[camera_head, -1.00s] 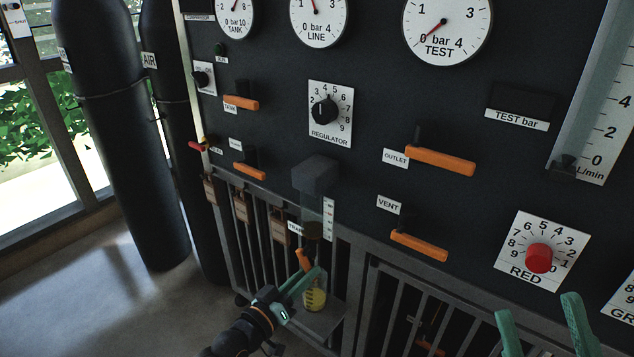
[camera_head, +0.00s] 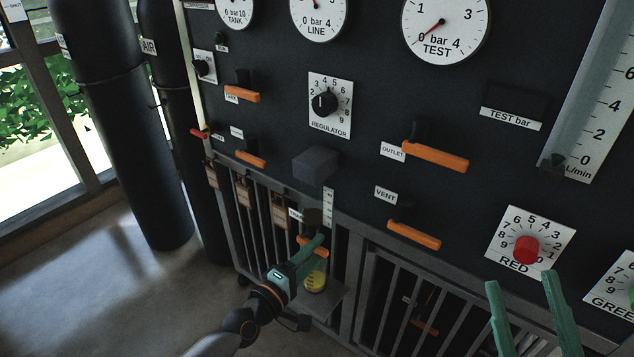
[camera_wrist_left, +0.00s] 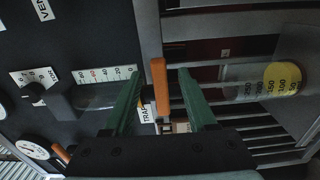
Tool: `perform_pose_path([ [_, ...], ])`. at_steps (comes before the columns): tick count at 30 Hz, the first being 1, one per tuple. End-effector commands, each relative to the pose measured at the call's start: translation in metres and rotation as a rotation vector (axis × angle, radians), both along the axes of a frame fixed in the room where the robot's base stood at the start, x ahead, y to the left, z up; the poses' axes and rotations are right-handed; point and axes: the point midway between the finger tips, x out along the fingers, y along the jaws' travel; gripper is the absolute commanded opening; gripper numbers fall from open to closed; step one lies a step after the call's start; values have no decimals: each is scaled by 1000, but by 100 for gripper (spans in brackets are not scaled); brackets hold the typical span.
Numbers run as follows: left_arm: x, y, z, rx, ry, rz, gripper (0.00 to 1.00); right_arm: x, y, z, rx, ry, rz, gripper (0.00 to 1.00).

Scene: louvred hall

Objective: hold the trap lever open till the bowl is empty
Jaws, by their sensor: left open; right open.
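The orange trap lever (camera_head: 319,252) is low on the panel, under the clear bowl (camera_head: 316,195) that hangs below a grey block. In the left wrist view the lever (camera_wrist_left: 159,82) stands between the two green fingers of my left gripper (camera_wrist_left: 158,80), which are apart with gaps beside it. In the head view my left gripper (camera_head: 318,241) is at the lever and partly hides it. The lever lies roughly crosswise. I cannot make out the bowl's liquid level. A jar with yellow liquid (camera_head: 315,281) stands below. My right gripper (camera_head: 521,281) is open and empty at lower right.
A white scale (camera_head: 328,207) is beside the bowl. The vent lever (camera_head: 414,235) and outlet lever (camera_head: 435,157) are to the right, the red knob (camera_head: 526,250) further right. A barred metal frame (camera_head: 352,318) runs below the panel. Open floor lies at left.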

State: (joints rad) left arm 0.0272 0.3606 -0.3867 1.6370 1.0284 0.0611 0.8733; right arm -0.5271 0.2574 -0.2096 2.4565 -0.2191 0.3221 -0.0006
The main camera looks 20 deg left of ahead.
Motion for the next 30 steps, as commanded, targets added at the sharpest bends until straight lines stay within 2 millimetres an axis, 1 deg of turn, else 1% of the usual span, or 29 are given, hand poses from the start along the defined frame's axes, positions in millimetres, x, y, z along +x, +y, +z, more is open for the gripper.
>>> perform_pose_path([
  [4, -10, 4, 0, 3, 2, -1, 57, 0, 0, 3, 0, -1, 0, 57],
  [15, -53, 19, -1, 4, 3, -1, 57, 0, 0, 8, 0, -1, 1, 57],
  [18, -61, 22, -1, 3, 3, -1, 57, 0, 0, 9, 0, -1, 1, 57],
  [22, -66, 24, -1, 2, 0, -1, 57, 0, 0, 9, 0, -1, 1, 57],
  [30, -66, 24, -1, 1, 1, -1, 57, 0, 0, 8, -1, 0, 1, 57],
])
